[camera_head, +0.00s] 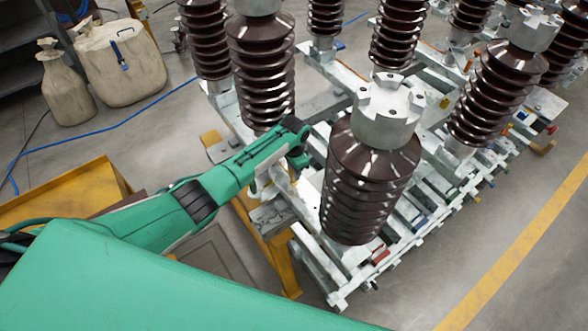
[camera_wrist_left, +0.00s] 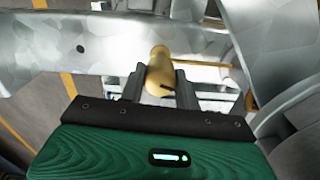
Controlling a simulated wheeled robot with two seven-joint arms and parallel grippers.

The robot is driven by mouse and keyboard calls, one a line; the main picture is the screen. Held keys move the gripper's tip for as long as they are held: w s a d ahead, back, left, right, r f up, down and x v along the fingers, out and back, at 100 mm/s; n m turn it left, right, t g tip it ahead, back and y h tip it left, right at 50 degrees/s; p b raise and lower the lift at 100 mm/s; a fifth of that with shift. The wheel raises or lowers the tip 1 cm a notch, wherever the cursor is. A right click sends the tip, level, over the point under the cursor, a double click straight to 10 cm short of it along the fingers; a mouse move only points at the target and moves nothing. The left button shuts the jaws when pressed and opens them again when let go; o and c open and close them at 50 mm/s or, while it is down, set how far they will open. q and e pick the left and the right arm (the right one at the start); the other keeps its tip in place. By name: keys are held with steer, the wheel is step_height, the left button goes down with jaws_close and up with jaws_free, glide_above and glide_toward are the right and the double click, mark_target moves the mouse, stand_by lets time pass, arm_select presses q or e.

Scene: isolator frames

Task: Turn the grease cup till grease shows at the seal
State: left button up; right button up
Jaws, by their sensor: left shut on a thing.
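The grease cup (camera_wrist_left: 159,66) is a small brass-coloured cylinder with a dark mark near its lower end, seen in the left wrist view. It stands between the two grey fingers of my left gripper (camera_wrist_left: 160,88), which is shut on it. Pale metal frame parts lie just behind the cup. In the head view my left arm (camera_head: 225,180) reaches in to the frame among the insulators; its fingertips and the cup are hidden there. I cannot make out the seal or any grease. My right gripper is not in view.
Brown ribbed insulators (camera_head: 368,185) with metal caps stand close to my left arm on a pale metal frame (camera_head: 345,270). A yellow stand (camera_head: 285,265) is below the arm. Sacks (camera_head: 120,65) and a blue hose (camera_head: 110,130) lie on the floor. Open floor is at right.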

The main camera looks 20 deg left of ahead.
arm_select(q)
steer(key=o, duration=1)
steer(key=shift+c, duration=0.2)
step_height(320, 180, up, 14)
steer(key=b, duration=0.2)
steer(key=shift+b, duration=0.4)
steer(key=shift+f, duration=0.1)
